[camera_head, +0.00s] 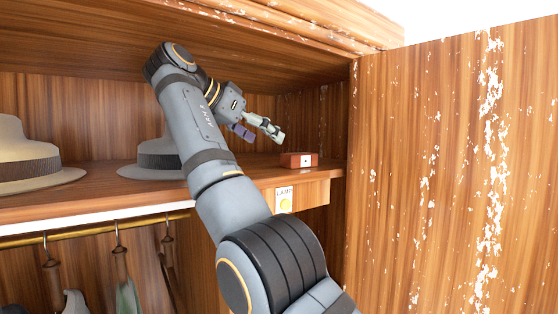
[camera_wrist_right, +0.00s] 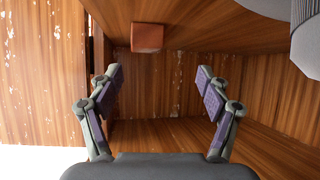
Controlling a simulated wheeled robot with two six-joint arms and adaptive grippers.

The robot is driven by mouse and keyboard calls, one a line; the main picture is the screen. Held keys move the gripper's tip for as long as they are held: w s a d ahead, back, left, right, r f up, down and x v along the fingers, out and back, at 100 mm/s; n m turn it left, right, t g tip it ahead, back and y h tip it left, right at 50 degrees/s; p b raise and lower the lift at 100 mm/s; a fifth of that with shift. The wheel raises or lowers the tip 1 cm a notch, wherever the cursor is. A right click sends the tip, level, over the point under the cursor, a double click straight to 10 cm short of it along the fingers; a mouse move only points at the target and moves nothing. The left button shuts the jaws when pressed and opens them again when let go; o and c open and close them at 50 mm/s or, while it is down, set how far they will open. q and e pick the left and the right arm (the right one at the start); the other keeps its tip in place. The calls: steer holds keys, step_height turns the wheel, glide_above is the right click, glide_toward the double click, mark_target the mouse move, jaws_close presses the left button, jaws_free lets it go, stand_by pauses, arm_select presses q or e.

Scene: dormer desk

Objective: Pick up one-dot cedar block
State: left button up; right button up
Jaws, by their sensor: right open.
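The cedar block (camera_head: 285,160) is a small reddish-brown block on the shelf, near its right end in the head view. One face is pale with a dark mark that looks like a single dot. In the right wrist view the block (camera_wrist_right: 147,37) shows at the top, beyond the fingertips and roughly between their lines. My right gripper (camera_head: 262,134) is open and empty, above and to the left of the block and apart from it. Both spread fingers of this gripper (camera_wrist_right: 159,73) show in the right wrist view. My left gripper is not in view.
The wooden shelf (camera_head: 100,190) carries two grey hats (camera_head: 25,158) (camera_head: 150,160) left of the block. A worn cupboard door (camera_head: 450,180) stands at right. A rail (camera_head: 90,230) with hangers runs below.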

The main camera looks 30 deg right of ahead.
mark_target(295, 154)
steer(key=shift+w, duration=0.15)
steer(key=s+d, duration=0.1)
steer(key=d, duration=0.1)
steer(key=s+d+f+b, duration=0.1)
steer(key=d, duration=0.1)
steer(key=shift+s, duration=0.35)
steer(key=shift+w+d+f, duration=0.25)
steer(key=shift+w, duration=0.2)
steer(key=shift+w+d+f, duration=0.2)
steer(key=shift+w, duration=0.25)
steer(key=shift+x, duration=0.9)
steer(key=shift+d+f+p, duration=0.2)
steer(key=shift+d+p, duration=0.35)
steer(key=shift+d, duration=0.45)
steer(key=shift+d+f, duration=0.3)
steer(key=shift+d, duration=0.3)
steer(key=shift+w+a, duration=0.15)
steer(key=shift+a, duration=0.15)
steer(key=c, duration=0.6)
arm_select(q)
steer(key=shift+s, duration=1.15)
arm_select(e)
steer(key=shift+d, duration=0.1)
steer(key=c, duration=0.8)
